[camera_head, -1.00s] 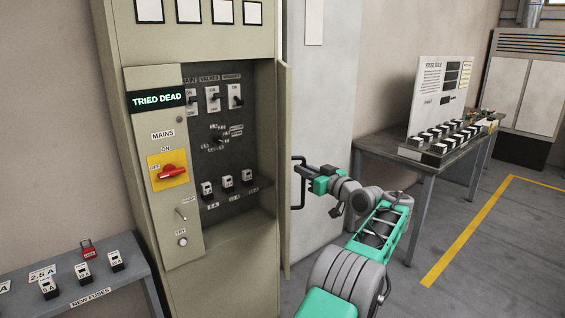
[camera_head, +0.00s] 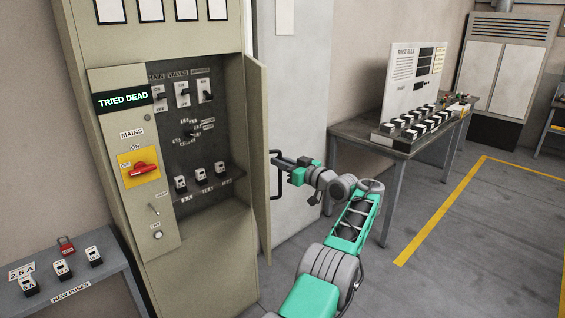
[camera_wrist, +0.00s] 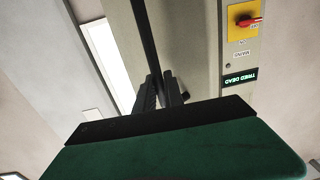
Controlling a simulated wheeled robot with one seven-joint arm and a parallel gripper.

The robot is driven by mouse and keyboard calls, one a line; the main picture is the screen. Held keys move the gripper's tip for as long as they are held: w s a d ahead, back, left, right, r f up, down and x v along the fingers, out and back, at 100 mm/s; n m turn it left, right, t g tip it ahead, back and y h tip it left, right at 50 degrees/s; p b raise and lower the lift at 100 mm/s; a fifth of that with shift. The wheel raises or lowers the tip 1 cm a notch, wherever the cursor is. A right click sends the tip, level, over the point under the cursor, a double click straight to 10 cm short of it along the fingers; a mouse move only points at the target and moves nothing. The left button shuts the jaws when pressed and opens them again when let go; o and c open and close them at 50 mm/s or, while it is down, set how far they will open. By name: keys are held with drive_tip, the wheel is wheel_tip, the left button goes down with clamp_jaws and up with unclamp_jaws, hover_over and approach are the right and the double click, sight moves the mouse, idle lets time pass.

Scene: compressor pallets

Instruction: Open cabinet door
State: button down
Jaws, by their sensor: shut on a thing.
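The tall beige cabinet (camera_head: 205,268) stands at the left in the head view. Its door (camera_head: 257,150) is swung open on the right side and shows almost edge-on. Switches and fuses show inside the recess. A dark bar handle (camera_head: 275,188) is on the door's outer face. My gripper (camera_head: 281,161) is shut on the upper part of this handle, to the right of the door. In the wrist view, the fingers (camera_wrist: 160,95) close around the dark handle bar (camera_wrist: 146,45), and the cabinet front shows upside down.
A low table (camera_head: 100,283) with new fuses and a red padlock (camera_head: 66,245) stands at the left. A grey table (camera_head: 405,151) with a fuse rules board (camera_head: 414,85) stands at the right. Floor (camera_head: 470,250) is clear at the lower right.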

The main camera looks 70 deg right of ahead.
drive_tip(key=shift+w+r, duration=0.15)
drive_tip(key=shift+r, duration=0.05)
drive_tip(key=c, duration=1.6)
unclamp_jaws()
drive_tip(key=shift+w+f, duration=0.1)
drive_tip(key=shift+w, duration=0.1)
drive_tip(key=shift+c, duration=0.2)
drive_tip(key=shift+o, duration=0.9)
drive_tip(key=shift+s, duration=0.15)
drive_tip(key=b+v, duration=0.3)
drive_tip(key=v, duration=0.5)
drive_tip(key=shift+b, duration=0.35)
